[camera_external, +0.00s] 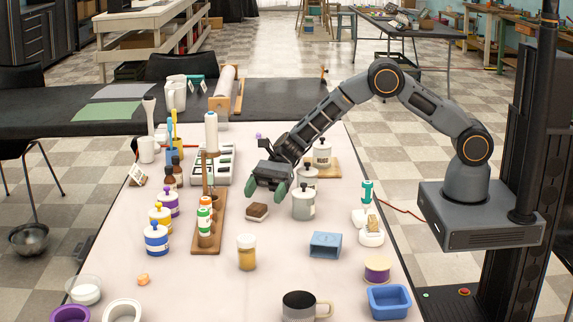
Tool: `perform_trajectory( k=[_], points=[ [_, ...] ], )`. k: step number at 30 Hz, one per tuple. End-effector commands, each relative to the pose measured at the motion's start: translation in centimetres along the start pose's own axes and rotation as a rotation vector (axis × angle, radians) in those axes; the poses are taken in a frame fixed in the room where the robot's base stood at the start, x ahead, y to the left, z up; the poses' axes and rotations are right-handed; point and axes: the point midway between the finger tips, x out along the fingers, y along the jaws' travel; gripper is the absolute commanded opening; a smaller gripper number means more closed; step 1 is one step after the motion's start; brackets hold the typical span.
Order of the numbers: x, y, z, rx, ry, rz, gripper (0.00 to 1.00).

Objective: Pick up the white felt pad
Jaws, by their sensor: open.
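I cannot make out the white felt pad for certain. A small brown block (257,211) with a pale lower edge lies on the white table top just below my gripper; I cannot tell whether that pale part is a separate pad. My gripper (266,193) is open, with green fingertips pointing down, and hangs above the table beside this block. Nothing shows between its fingers. The arm reaches in from the right.
A lidded grey jar (303,203) stands close to the right of my gripper. A wooden rack (208,233) with bottles is to the left. A blue box (325,245), an amber-filled jar (247,252) and a mug (299,305) stand nearer the camera.

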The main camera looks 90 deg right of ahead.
Motion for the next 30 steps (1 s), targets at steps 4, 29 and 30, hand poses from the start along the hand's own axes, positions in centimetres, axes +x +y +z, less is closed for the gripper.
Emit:
perform_trajectory(
  k=[4,29,30],
  points=[
    [0.3,0.0,-0.4,-0.001,0.0,0.0,0.79],
    [5.2,0.0,-0.4,-0.002,0.001,0.0,0.67],
    [5.2,0.0,-0.4,-0.002,0.001,0.0,0.63]
  ],
)
